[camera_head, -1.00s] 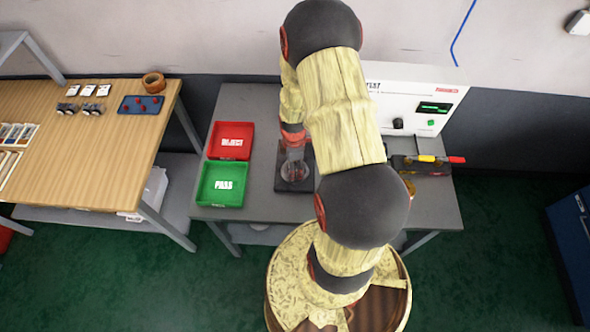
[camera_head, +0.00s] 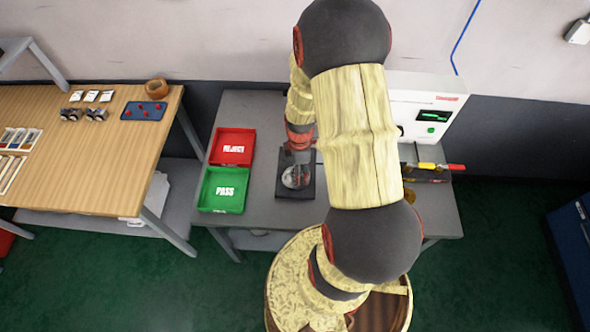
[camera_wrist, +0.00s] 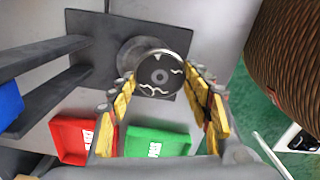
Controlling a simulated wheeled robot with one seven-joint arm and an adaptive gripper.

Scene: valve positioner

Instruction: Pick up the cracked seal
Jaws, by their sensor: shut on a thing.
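The cracked seal (camera_wrist: 160,73) is a dark round disc with white crack lines and a small pale triangle mark, seen in the wrist view. My gripper (camera_wrist: 162,78) is shut on it, with yellow-padded fingers at its left and right sides. Behind the seal, a round grey fixture (camera_wrist: 128,54) sits on a black square plate (camera_wrist: 88,28). The seal overlaps the fixture's lower right; the gap between them is hard to judge. In the head view my gripper (camera_head: 299,157) is above the black plate (camera_head: 288,192), with its fingertips hard to make out.
A red REJECT tray (camera_head: 232,161) and a green PASS tray (camera_head: 209,200) lie left of the plate on the grey table (camera_head: 254,125). A white test unit (camera_head: 405,100) stands behind. A yellow-and-red tool (camera_head: 440,167) lies at right. A wooden bench (camera_head: 100,145) is farther left.

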